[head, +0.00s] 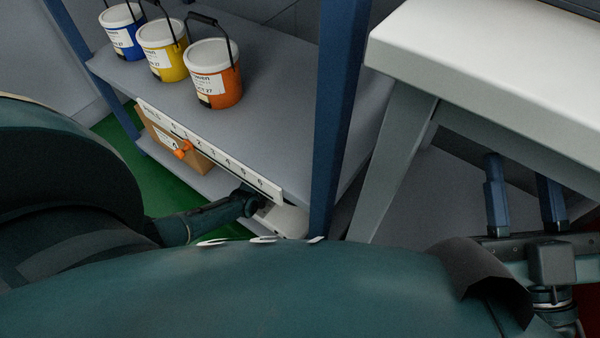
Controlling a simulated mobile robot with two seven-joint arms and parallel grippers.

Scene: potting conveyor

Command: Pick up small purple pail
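No purple pail shows in the head view. A pale rounded shape (287,221), possibly a lid, shows below the front edge of the shelf; its sides are hidden by my body. What looks like the end of my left arm, with the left gripper (254,201), reaches beside this shape under the shelf edge. Its fingers are not clear, and I cannot tell whether it touches the shape. My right gripper (522,192) is at the right under the white table, with its two blue fingers apart and nothing seen between them.
Blue (123,36), yellow (165,58) and orange (216,82) pails with white lids stand on the grey shelf (278,125). A numbered white strip (228,161) with an orange marker (182,149) runs along its front. A cardboard box (160,133) sits below. A blue post (341,110) and white table (490,65) stand right.

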